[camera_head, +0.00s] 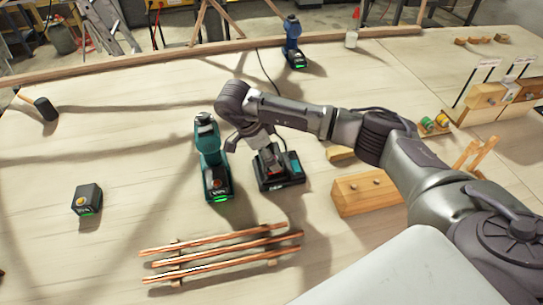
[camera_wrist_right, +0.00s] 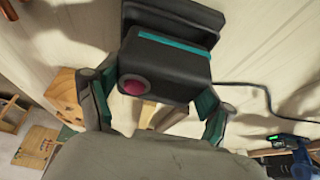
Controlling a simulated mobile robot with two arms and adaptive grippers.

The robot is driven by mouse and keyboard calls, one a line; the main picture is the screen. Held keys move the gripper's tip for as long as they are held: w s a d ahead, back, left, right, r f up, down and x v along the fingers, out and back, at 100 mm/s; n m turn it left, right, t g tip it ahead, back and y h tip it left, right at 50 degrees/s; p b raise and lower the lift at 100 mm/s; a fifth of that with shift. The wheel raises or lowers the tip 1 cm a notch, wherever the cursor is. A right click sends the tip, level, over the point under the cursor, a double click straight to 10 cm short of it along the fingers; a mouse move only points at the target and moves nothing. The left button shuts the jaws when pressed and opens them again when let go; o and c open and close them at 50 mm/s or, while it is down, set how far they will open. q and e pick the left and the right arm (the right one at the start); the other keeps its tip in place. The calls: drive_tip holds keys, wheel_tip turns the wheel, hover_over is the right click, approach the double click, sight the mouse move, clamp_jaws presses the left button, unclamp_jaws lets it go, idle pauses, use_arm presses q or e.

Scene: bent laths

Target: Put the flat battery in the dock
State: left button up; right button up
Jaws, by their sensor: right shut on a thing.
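The flat battery (camera_wrist_right: 165,68) is a dark block with a red round button on its face, between the two fingers of my right gripper (camera_wrist_right: 155,108). In the head view my right gripper (camera_head: 264,150) points down, shut on the battery. The dock (camera_head: 283,184) is a black box with a teal patch, and the battery is at its left part. The gripper partly hides where they meet, and I cannot tell whether the battery is seated. My left gripper is not in view.
A teal drill (camera_head: 211,165) stands just left of the dock. A loose battery (camera_head: 87,199) with a green light lies farther left. A wooden block (camera_head: 366,193) is to the right. A cable (camera_head: 268,75) runs behind the dock.

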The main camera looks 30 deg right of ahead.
idle(1.1)
drive_tip(key=shift+f+b, duration=1.1)
drive_tip(key=shift+b, duration=0.05)
idle(1.0)
drive_tip(key=o, duration=1.3)
drive_tip(key=shift+o, duration=0.2)
